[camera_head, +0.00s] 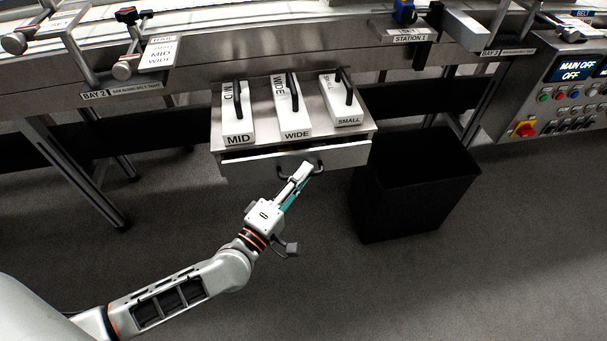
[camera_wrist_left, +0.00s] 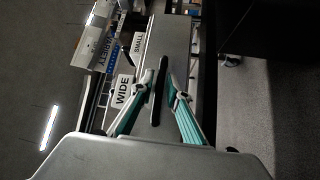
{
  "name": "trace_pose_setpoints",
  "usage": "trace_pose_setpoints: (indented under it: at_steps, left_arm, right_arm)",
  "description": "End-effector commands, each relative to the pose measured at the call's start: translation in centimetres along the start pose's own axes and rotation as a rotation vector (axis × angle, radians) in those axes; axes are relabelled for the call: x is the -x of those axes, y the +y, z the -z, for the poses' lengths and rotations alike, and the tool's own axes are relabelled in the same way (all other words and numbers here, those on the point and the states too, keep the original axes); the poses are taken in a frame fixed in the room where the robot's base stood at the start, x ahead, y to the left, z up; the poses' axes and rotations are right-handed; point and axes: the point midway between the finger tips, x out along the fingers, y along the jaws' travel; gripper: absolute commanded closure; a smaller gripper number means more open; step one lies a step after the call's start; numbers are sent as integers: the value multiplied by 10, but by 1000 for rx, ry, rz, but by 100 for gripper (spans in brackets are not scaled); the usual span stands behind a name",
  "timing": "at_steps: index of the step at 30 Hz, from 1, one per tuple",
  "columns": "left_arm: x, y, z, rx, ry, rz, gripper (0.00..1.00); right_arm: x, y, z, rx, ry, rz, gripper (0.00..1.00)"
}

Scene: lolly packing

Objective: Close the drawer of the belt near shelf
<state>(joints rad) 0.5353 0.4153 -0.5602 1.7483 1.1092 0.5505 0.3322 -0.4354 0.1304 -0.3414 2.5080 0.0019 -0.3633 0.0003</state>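The drawer (camera_head: 340,156) hangs under the belt frame, with a thin dark gap above its front panel, so it looks slightly open. Its dark bar handle (camera_head: 282,173) is on the front; the handle (camera_wrist_left: 158,92) also shows in the left wrist view. My left gripper (camera_head: 308,167) is at the handle, coming from below. In the left wrist view, my left gripper (camera_wrist_left: 161,80) has one finger on each side of the handle, apparently open; contact is unclear. My right gripper is not in view.
Three handled blocks, MID (camera_head: 237,128), WIDE (camera_head: 294,122) and SMALL (camera_head: 342,110), stand on the shelf above the drawer. A black bin (camera_head: 415,205) stands on the floor to the right. A control panel (camera_head: 560,95) is further right. The floor in front is clear.

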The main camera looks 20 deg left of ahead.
Motion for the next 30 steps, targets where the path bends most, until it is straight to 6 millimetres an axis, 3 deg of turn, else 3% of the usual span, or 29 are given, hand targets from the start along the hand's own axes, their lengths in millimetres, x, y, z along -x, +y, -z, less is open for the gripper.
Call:
trace_pose_setpoints:
  at_steps: [8, 11, 17, 25, 30]
  left_arm:
    - [-3, 0, 0, 0, 0, 0, 85]
    - [-3, 0, 0, 0, 0, 0, 100]
    - [-4, 0, 1, -1, 0, 0, 100]
    - [-27, -6, 24, -4, 0, -1, 100]
    - [-29, -7, 26, -1, 1, 0, 100]
  right_arm:
    - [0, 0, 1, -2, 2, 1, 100]
    - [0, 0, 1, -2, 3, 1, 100]
    - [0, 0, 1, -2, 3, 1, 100]
    - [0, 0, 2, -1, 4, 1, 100]
    - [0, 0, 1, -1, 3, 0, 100]
